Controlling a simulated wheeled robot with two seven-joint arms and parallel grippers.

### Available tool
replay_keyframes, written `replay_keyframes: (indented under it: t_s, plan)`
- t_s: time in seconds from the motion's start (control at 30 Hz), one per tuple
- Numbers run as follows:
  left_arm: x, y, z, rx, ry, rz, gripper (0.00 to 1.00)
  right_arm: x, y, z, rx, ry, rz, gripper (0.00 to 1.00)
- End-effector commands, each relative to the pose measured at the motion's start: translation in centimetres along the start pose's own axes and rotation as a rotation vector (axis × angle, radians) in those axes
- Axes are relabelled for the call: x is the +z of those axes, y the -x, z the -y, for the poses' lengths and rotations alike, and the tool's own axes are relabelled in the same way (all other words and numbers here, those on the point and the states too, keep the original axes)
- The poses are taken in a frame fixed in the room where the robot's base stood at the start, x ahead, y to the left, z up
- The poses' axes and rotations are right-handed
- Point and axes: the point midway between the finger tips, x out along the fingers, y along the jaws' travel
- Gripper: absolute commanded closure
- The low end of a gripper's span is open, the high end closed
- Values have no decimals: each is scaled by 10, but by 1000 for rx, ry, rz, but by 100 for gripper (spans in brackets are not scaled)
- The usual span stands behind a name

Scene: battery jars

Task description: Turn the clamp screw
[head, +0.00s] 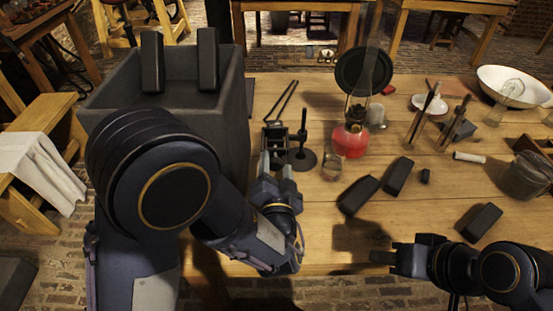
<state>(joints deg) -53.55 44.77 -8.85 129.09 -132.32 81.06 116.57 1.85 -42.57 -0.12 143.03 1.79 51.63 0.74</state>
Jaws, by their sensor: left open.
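A small dark metal clamp-like device (275,136) stands on the table near the middle, with two thin rods (283,100) rising behind it. I cannot make out its screw clearly. My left gripper (276,167) is open, just in front of the device, its fingers pointing away from me towards it. I cannot tell whether the fingers touch it. My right gripper (385,257) is low over the table's front edge at the right, pointing left and apart from the device. Whether its jaws are open is unclear.
A dark rod on a round base (302,157), a glass jar (331,160) and a red oil lamp (350,141) stand close right of the device. Black blocks (358,195) lie front right. A large grey box (232,100) stands at the left.

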Motion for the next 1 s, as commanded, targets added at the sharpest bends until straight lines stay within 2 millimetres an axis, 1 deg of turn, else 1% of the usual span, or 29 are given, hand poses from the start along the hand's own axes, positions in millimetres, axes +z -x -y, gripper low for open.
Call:
replay_keyframes:
  t_s: [0.03, 0.13, 0.43, 0.47, 0.7, 0.8, 1.0]
  plan:
    - [0, -6, 0, 0, -1, 1, 47, -1, 2, 1, 0, 0, 0, 64]
    - [0, -13, 0, 0, -1, 0, 47, -1, 2, 1, 0, 0, 0, 64]
    - [0, -16, 0, 1, 0, -1, 47, -1, 2, 1, 0, 0, 0, 64]
    - [0, -16, 0, 1, 0, -1, 50, -1, 2, 1, 0, 0, 0, 64]
    - [0, -16, 0, 1, 0, 0, 81, -1, 2, 1, 0, 0, 0, 64]
    - [0, -16, 0, 1, 0, 0, 92, -1, 2, 1, 0, 0, 0, 64]
    - [1, -16, -1, 1, -14, 0, 92, 0, 0, 0, 0, 0, 0, 64]
